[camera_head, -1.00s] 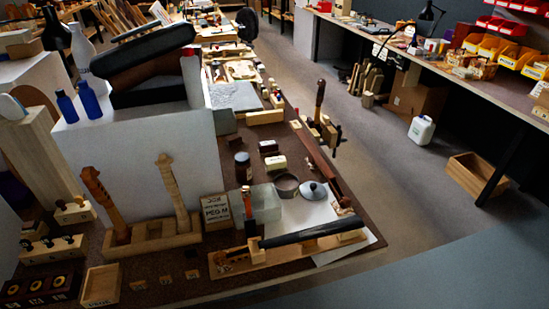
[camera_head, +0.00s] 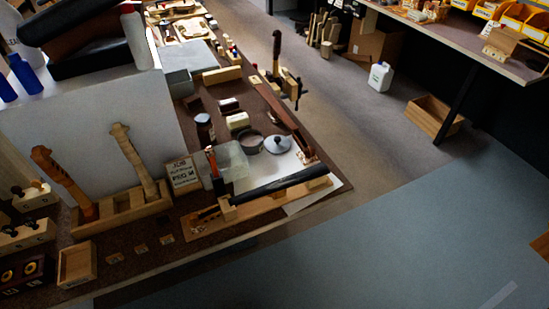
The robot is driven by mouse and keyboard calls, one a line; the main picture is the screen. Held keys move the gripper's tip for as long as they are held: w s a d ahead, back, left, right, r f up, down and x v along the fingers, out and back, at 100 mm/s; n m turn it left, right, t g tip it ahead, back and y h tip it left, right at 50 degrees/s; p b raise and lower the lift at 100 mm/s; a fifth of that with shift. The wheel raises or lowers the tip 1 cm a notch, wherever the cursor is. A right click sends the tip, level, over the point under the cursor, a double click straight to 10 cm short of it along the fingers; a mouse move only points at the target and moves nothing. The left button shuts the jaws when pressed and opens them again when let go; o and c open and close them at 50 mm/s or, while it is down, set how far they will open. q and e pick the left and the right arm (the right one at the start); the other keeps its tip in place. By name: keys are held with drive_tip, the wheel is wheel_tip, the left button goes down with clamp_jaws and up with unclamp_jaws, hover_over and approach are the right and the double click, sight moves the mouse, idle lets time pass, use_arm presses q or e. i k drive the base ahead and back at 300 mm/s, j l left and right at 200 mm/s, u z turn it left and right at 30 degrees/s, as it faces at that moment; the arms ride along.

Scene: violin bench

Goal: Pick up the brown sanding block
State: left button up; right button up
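Nothing touches the brown block from above. Neither of my grippers is in view.
A round grey tin (camera_head: 250,140), a lidded dish (camera_head: 277,144) and a clear box (camera_head: 232,160) stand nearer. A long black-topped wooden piece (camera_head: 280,188) lies along the front. Floor (camera_head: 400,210) right of the bench is open.

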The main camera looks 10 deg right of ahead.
sight(231, 105)
drive_tip(key=u, duration=0.35)
drive_tip(key=i+l+u, duration=0.15)
drive_tip(key=l+u, duration=0.15)
drive_tip(key=i+l+u, duration=0.1)
drive_tip(key=l+u, duration=0.15)
drive_tip(key=l, duration=0.3)
drive_tip(key=i+l+u, duration=0.1)
drive_tip(key=l+u, duration=0.2)
drive_tip(key=l, duration=0.15)
drive_tip(key=l+u, duration=0.3)
drive_tip(key=l, duration=3.2)
